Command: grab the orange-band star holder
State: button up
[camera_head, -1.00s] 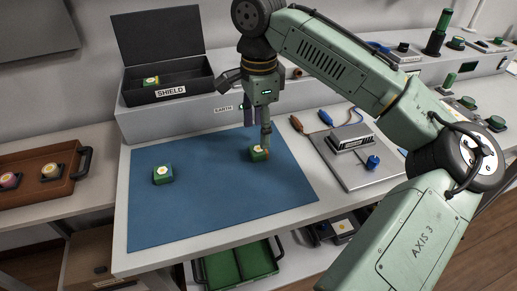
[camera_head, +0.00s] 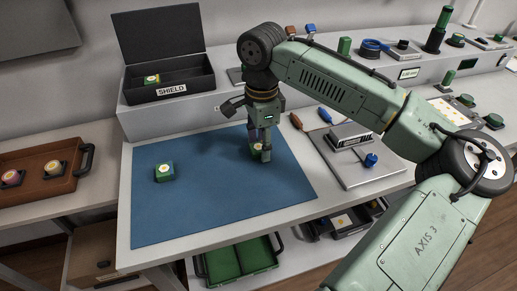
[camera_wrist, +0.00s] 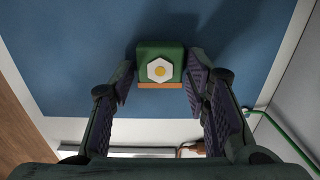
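The orange-band star holder (camera_wrist: 160,64) is a green block with a white hexagon, a yellow centre and an orange strip along its near edge. It sits on the blue mat (camera_head: 215,215); in the head view the holder (camera_head: 257,155) is partly hidden by my gripper (camera_head: 260,140). In the wrist view my gripper (camera_wrist: 160,76) is open, with one finger on each side of the holder and narrow gaps showing. A second green holder (camera_head: 164,172) with a pale top lies on the mat to the left.
A black open box labelled SHIELD (camera_head: 170,84) stands on the raised shelf behind. A metal plate with a device (camera_head: 350,135) and a blue knob lies right of the mat. A brown tray (camera_head: 40,170) stands at the left. The mat's front is clear.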

jog(key=c, duration=0.7)
jog(key=shift+r, duration=0.1)
